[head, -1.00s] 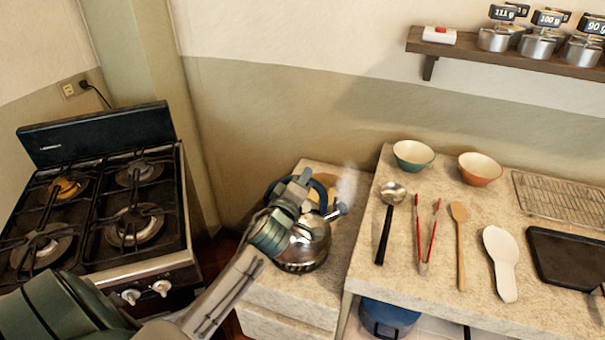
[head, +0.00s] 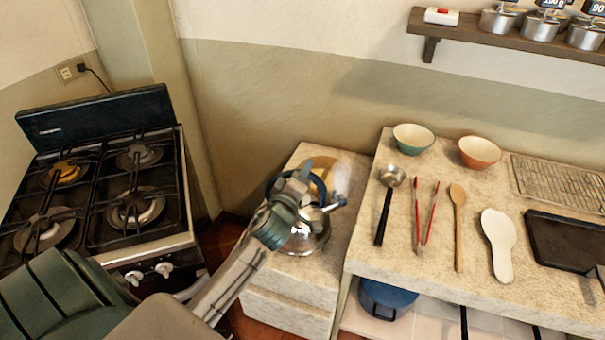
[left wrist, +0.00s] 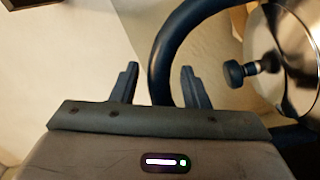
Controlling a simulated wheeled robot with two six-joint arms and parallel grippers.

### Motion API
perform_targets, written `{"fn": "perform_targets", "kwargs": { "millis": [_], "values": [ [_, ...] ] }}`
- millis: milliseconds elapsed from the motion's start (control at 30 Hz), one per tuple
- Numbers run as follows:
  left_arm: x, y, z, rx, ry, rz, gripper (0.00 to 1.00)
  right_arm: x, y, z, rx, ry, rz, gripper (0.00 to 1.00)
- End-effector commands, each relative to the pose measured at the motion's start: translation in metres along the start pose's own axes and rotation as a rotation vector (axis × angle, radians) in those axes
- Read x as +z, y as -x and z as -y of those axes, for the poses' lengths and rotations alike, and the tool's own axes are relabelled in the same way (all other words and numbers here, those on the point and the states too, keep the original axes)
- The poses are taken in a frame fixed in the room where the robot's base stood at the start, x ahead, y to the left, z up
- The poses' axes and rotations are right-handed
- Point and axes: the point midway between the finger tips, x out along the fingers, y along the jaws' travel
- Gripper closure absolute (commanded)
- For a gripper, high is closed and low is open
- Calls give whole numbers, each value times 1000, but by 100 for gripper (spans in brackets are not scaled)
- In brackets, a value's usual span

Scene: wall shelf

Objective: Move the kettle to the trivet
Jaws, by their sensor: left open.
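The shiny metal kettle (head: 312,243) with a dark blue arched handle stands on the low stone counter, its spout to the right and steam rising. My left gripper (head: 304,172) is over the kettle and hides part of its lid and handle. In the left wrist view my left gripper (left wrist: 160,85) is open, with the handle (left wrist: 165,45) passing between its two fingers. The kettle's lid knob (left wrist: 240,72) is right of the fingers. A tan round piece (head: 322,164), apparently the trivet, lies behind the kettle, partly hidden. My right gripper is not in view.
A gas stove (head: 115,200) stands at left. The higher counter (head: 420,250) at right holds bowls, a ladle (head: 385,212), red tongs (head: 424,222) and spoons. A blue pot (head: 386,300) sits beneath it. A wall shelf (head: 500,38) carries canisters.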

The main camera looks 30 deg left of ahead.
Motion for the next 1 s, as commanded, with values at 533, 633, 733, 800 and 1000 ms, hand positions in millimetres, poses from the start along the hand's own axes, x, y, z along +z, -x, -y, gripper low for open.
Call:
{"fn": "perform_targets", "kwargs": {
  "millis": [533,633,733,800,1000],
  "values": [
    [2,96,4,-2,0,1,59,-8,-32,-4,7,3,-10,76],
    [1,108,2,0,-1,0,59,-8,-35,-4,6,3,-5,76],
    [1,116,1,0,-1,0,59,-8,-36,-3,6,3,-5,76],
    [0,119,1,0,0,0,59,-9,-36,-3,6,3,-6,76],
    [0,119,0,0,0,-1,59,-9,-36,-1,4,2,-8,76]
  ]
}}
